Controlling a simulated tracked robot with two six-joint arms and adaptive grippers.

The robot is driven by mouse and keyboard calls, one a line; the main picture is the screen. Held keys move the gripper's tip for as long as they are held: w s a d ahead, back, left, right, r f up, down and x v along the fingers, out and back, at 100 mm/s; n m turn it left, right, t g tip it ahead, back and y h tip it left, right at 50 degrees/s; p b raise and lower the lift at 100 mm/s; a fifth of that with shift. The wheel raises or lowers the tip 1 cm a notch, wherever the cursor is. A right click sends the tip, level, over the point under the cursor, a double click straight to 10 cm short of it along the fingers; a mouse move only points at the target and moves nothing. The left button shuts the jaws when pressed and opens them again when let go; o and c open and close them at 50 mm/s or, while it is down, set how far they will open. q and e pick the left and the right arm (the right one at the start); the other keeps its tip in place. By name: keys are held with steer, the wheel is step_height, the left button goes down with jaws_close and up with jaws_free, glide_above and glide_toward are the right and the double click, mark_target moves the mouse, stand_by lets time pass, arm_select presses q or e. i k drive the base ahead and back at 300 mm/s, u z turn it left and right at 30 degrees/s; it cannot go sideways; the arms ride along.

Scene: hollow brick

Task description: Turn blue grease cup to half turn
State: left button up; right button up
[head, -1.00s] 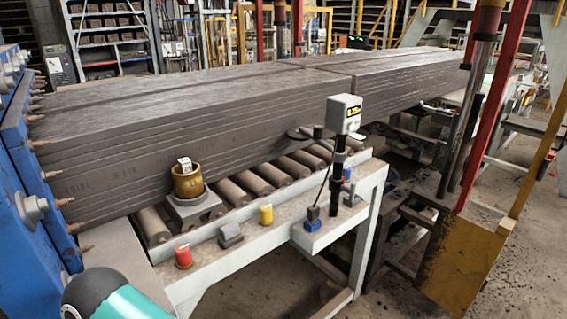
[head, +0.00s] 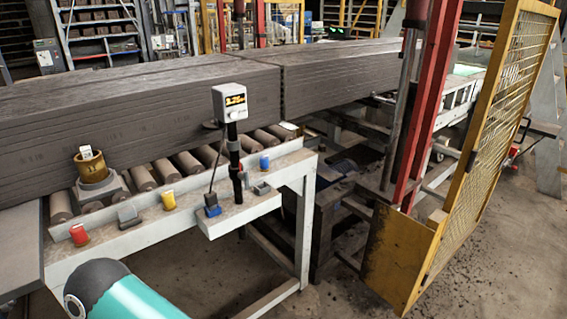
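The blue grease cup (head: 264,162) is a small blue cap at the right end of the bench's front rail, just right of the black display post. It looks upright; its turn angle is too small to read. A yellow cup (head: 168,200) and a red cup (head: 79,234) sit further left along the same rail. Neither gripper is in view. Only a teal and black link of my arm shows at the bottom left, apart from the cups.
A display box (head: 230,102) on a black post rises close to the blue cup. A blue-based device (head: 211,206) sits on the bench shelf. Clay slabs (head: 150,105) lie behind on rollers. A yellow mesh guard (head: 490,150) stands right. Floor before the bench is open.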

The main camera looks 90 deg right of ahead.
mark_target(264, 159)
steer(key=z, duration=0.05)
steer(key=k, duration=0.6)
steer(key=u, duration=0.85)
steer(key=i, duration=0.1)
steer(key=z, duration=2.7)
steer(key=i, duration=0.65)
steer(key=u, duration=0.25)
steer(key=k, duration=0.85)
steer(key=z, duration=0.15)
steer(key=i, duration=0.9)
steer(key=u, duration=0.1)
